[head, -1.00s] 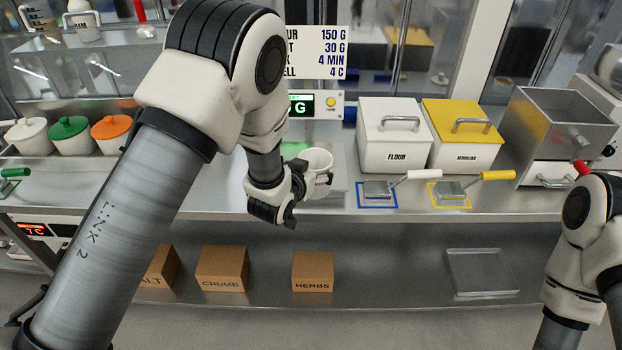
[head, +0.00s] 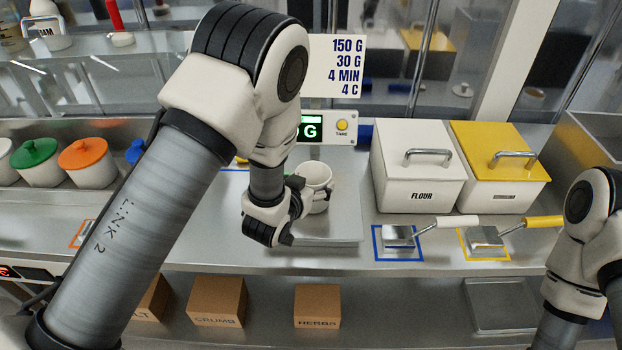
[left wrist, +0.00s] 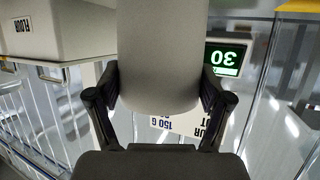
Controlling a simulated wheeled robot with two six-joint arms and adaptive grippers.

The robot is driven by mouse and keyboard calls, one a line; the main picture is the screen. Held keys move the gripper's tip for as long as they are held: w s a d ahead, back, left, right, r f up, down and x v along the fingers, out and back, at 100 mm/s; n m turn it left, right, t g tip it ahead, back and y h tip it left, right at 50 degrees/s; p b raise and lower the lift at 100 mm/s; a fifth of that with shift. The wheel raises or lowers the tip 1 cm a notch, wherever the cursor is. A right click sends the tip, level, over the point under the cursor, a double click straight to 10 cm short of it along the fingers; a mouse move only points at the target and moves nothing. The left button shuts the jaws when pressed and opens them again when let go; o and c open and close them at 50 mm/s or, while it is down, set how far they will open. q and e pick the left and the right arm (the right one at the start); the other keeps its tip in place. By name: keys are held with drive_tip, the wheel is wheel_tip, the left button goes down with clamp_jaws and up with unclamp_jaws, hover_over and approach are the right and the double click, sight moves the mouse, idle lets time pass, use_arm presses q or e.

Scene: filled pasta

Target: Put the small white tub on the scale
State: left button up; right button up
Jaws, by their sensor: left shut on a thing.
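The small white tub (head: 316,178) is open-topped and upright, held in my left gripper (head: 299,196). It is over the back-left part of the scale's metal plate (head: 335,228); I cannot tell whether it touches. The scale's green display (head: 312,129) and yellow button stand behind it. In the left wrist view the tub (left wrist: 160,55) fills the space between the two fingers, and the display (left wrist: 226,58) shows upside down behind. My left wrist hides part of the plate. My right arm shows at the right edge, its gripper out of view.
Right of the scale stand the white flour bin (head: 416,170) and a yellow-lidded bin (head: 500,165). Scoops lie before them on a blue-edged mat (head: 398,256) and a yellow-edged mat (head: 487,257). Lidded pots, including an orange-lidded one (head: 87,163), stand left. Boxes sit on the lower shelf (head: 400,318).

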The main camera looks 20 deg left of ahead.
use_arm(q)
drive_tip(key=shift+w+f, duration=0.15)
drive_tip(key=shift+w, duration=0.1)
drive_tip(key=shift+w+f, duration=0.1)
drive_tip(key=shift+w, duration=0.1)
drive_tip(key=o, duration=0.9)
drive_tip(key=shift+s+r, duration=0.2)
drive_tip(key=shift+s, duration=0.15)
drive_tip(key=p+v, duration=0.5)
drive_tip(key=v, duration=0.7)
use_arm(e)
wheel_tip(320, 180, up, 5)
drive_tip(key=shift+w, duration=0.15)
